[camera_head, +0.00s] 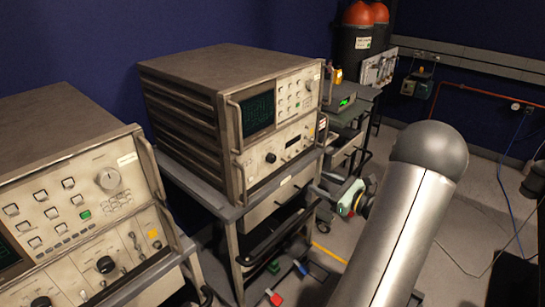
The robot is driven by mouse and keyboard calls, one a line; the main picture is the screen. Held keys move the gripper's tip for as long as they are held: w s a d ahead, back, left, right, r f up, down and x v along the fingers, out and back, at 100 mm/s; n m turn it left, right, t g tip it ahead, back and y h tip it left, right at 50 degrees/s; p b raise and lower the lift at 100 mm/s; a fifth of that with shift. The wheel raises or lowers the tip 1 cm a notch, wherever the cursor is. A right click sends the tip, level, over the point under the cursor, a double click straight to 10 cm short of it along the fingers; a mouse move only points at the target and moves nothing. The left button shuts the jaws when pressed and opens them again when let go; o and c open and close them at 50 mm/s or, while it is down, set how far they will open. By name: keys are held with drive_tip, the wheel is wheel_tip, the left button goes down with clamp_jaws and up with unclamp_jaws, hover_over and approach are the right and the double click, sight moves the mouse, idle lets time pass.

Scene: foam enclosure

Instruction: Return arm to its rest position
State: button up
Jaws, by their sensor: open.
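My arm's large silver link rises from the bottom right to a dark rounded elbow in the camera_head view. Beyond it, partly hidden by the link, is my pale wrist with a green part. My gripper (322,190) is small and grey there, pointing left near the right front corner of the middle instrument cart (228,250). It is open, and I see nothing held in it. Its exact gap to the cart's edge is hard to tell.
An instrument rack (215,62) stands on the middle cart; another instrument (50,160) is close at left. A small unit with a green display (345,102) and black drums with orange tops (355,40) are behind. Small coloured items lie low at the cart. Grey floor (480,215) with cables is at right.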

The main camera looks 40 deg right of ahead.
drive_tip(key=a+r+n+g+y+p, duration=0.25)
drive_tip(key=a+n+g+y, duration=0.65)
drive_tip(key=a, duration=1.8)
drive_tip(key=s+a+n+g+h, duration=0.4)
drive_tip(key=s+a+n+h, duration=0.1)
drive_tip(key=n, duration=0.6)
drive_tip(key=s+a+r+n+g+h+p, duration=0.1)
drive_tip(key=s+a+n+g+h, duration=0.3)
drive_tip(key=s+a+n+h, duration=0.2)
drive_tip(key=s+n+h, duration=0.2)
drive_tip(key=s+n, duration=0.2)
drive_tip(key=n, duration=0.1)
drive_tip(key=shift+r+n, duration=0.3)
drive_tip(key=shift+n, duration=0.1)
